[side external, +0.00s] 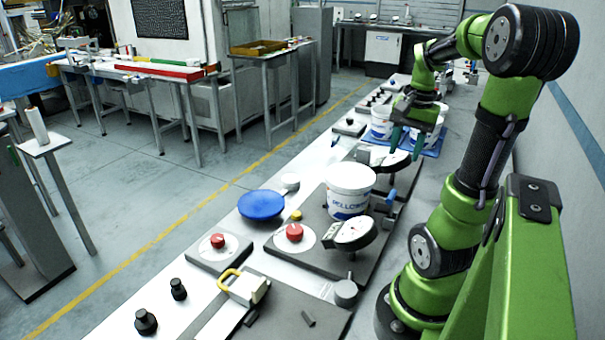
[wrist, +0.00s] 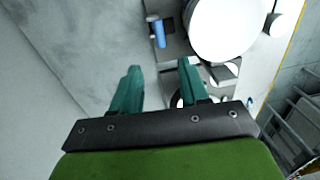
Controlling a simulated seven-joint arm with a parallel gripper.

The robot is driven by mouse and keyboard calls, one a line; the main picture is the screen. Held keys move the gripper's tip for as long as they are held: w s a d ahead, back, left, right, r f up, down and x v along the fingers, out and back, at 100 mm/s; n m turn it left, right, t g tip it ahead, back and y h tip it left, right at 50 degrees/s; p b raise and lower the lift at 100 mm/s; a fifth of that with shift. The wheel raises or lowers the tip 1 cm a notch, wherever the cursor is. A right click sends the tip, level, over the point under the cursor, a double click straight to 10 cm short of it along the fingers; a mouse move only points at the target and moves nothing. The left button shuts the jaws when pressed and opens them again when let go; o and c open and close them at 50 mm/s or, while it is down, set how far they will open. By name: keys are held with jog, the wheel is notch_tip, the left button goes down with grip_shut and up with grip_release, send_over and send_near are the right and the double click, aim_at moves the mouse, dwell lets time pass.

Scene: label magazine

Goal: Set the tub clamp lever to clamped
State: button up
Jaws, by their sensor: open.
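In the wrist view, a blue cylindrical handle (wrist: 158,33) lies left of a large white round top (wrist: 228,25). My gripper (side external: 404,142) is up the bench beyond the tub, apart from the blue handle. In the wrist view my gripper (wrist: 160,68) has its two teal fingers spread with nothing between them.
A dial (side external: 354,231) and a red button (side external: 294,232) are close to the tub. A blue disc (side external: 262,205) and a yellow handle (side external: 229,277) are on the near bench. More white tubs stand on a blue tray (side external: 432,150) by my gripper.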

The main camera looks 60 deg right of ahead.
aim_at(392, 193)
jog(key=f, duration=0.8)
jog(key=w+f, duration=0.1)
jog(key=f, duration=0.2)
jog(key=shift+f, duration=0.4)
grip_shut()
